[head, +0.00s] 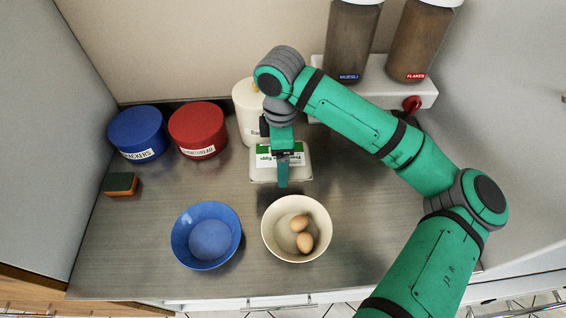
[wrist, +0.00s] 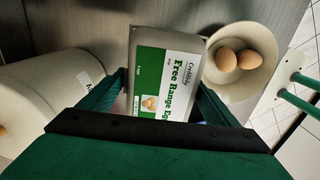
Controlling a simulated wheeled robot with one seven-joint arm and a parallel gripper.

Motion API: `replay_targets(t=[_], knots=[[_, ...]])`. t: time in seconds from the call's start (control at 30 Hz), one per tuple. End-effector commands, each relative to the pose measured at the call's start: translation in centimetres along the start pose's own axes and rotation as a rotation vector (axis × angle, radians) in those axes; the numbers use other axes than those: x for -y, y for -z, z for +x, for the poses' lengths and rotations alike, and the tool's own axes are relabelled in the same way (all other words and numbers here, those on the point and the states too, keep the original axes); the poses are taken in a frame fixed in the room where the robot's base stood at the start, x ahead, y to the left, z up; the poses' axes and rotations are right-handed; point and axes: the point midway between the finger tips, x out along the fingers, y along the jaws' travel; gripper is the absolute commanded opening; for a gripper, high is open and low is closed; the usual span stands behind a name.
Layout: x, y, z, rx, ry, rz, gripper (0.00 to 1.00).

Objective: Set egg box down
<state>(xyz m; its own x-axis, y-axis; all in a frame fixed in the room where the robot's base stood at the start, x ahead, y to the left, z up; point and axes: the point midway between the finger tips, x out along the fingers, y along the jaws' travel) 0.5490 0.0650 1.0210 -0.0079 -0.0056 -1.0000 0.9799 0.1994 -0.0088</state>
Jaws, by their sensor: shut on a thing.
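The egg box (head: 296,173) is grey with a green and white "Free Range Eggs" label. It is at the back middle of the steel worktop in the head view and fills the centre of the wrist view (wrist: 165,70). My gripper (head: 283,170) is shut on the egg box from above, with one finger on each side of it in the wrist view (wrist: 160,100). I cannot tell whether the box's underside touches the worktop. My gripper hides part of the box in the head view.
A cream bowl (head: 270,238) with two eggs (head: 302,232) stands in front of the box, and a blue bowl (head: 184,240) is left of it. A white canister (head: 245,105) is close behind. Blue (head: 138,128) and red (head: 197,125) tins and a sponge (head: 120,183) are at left.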

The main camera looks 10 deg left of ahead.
Motion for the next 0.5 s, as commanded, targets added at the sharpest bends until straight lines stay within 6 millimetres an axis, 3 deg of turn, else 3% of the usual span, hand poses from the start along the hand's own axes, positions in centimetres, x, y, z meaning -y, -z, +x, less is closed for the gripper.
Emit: replay_targets(t=[0.13,0.5], knots=[[-1.6,-0.3,1.9,0.0,0.001,0.003,0.29],[-3.2,-0.7,4.3,0.0,0.001,0.002,0.29]])
